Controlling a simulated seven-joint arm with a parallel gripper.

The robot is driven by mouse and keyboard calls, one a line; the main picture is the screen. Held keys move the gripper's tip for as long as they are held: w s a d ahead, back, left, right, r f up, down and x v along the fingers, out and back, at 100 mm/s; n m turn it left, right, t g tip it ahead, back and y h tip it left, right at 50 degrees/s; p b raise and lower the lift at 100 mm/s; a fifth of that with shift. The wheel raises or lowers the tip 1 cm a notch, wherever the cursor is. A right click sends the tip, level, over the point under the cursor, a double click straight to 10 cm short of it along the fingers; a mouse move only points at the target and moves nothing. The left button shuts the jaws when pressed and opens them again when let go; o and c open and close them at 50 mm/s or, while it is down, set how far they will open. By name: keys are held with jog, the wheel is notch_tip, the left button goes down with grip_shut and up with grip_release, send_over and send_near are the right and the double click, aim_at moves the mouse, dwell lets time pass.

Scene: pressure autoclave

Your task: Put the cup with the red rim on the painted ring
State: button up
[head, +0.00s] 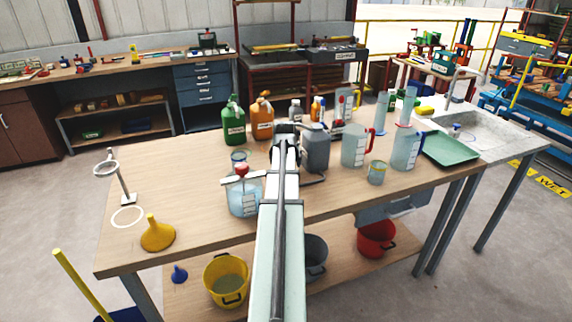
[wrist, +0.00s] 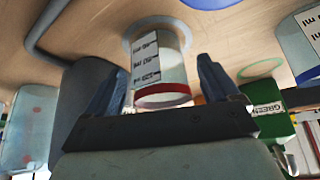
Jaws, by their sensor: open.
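The cup with the red rim (wrist: 160,68) is clear with dark volume marks. In the wrist view it lies between the two blue fingers of my gripper (wrist: 161,64), which are open with a gap on each side. A pale band shows around the cup's far end. In the head view my gripper (head: 287,130) is over the middle of the table, and my arm hides the cup there. The painted ring (head: 114,222) is a thin white circle at the table's left end, bare inside, far left of my gripper.
A grey jug (head: 316,152) stands close right of my gripper; a green jug (head: 233,126) and orange jug (head: 262,120) stand behind left. A lidded beaker (head: 244,200) is left of my arm. A ring stand (head: 127,190) and yellow funnel (head: 157,235) flank the painted ring.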

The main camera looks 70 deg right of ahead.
jog(key=v, duration=1)
jog(key=shift+r, duration=0.25)
jog(key=shift+a, duration=0.1)
